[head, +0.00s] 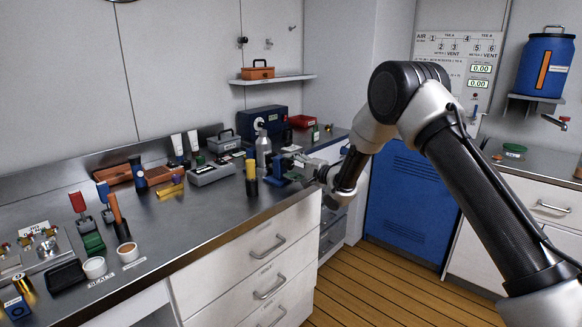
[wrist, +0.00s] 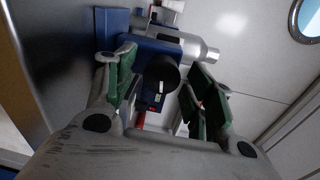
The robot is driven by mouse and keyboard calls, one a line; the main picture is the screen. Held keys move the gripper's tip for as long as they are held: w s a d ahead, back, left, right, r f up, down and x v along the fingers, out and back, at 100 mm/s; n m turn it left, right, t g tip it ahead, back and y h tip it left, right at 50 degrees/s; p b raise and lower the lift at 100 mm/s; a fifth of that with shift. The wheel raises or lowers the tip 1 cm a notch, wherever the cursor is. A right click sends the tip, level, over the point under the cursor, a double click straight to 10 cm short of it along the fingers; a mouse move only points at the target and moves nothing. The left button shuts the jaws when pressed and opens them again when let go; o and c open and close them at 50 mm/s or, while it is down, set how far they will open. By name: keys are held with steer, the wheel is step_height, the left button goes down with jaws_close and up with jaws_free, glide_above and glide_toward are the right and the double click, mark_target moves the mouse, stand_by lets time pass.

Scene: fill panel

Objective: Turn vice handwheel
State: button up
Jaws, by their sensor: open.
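The blue vice (head: 279,171) stands on the bench near its front edge, and its blue body (wrist: 150,49) fills the upper middle of the wrist view. Its dark round handwheel (wrist: 161,74) with a small pale mark faces the wrist camera. My gripper (wrist: 165,68) is open, with one green-padded finger left of the handwheel and the other to its right. Gaps show on both sides, so the fingers do not appear to grip it. In the head view my gripper (head: 309,167) is just right of the vice, and the handwheel is hidden there.
White drawers (head: 256,262) are below the bench edge. The wooden floor (head: 365,292) right of them is clear.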

steer(key=v, duration=1.1)
